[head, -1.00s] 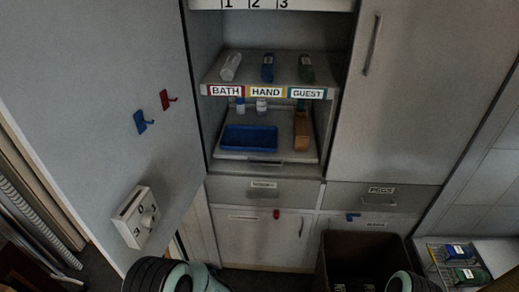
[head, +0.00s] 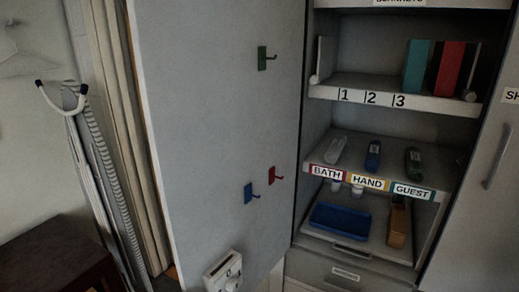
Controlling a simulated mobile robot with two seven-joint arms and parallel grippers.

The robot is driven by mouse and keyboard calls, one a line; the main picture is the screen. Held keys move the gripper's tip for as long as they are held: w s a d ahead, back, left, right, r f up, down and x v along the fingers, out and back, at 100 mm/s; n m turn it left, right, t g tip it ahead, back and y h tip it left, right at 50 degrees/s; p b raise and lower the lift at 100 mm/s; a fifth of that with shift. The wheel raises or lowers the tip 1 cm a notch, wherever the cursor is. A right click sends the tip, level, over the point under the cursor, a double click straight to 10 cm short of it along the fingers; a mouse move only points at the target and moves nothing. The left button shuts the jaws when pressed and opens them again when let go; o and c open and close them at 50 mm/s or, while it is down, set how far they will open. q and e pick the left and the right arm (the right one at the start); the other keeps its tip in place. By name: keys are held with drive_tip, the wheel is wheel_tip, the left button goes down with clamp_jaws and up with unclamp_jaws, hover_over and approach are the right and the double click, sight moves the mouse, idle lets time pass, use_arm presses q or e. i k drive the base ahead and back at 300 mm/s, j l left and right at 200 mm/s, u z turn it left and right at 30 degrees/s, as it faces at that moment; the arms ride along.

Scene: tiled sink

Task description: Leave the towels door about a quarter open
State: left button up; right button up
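A tall grey cabinet door (head: 215,130) stands open on the left of the tall cabinet, showing its inner face with a green hook, a red hook and a blue hook. No towels label is readable on it, so I cannot tell if it is the towels door. Another grey door (head: 480,190) at the right edge looks shut, has a vertical handle (head: 497,157) and bears a partly cut-off label starting "SH". Neither of my grippers is in view.
The open cabinet has a shelf with 1, 2, 3 labels (head: 372,98) and one labelled BATH, HAND, GUEST (head: 368,183). A blue tray (head: 341,217) lies below. A white box (head: 223,271) is on the open door. A dark brown table (head: 55,255) stands lower left.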

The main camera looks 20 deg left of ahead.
sight(219, 81)
drive_tip(key=k+j+z, duration=0.1)
drive_tip(key=j, duration=0.3)
drive_tip(key=k+j+z, duration=0.1)
drive_tip(key=k+j, duration=0.15)
drive_tip(key=j+z, duration=0.3)
drive_tip(key=j, duration=0.9)
drive_tip(key=i+j, duration=0.1)
drive_tip(key=j, duration=0.15)
drive_tip(key=i+j+z, duration=0.15)
drive_tip(key=j, duration=0.15)
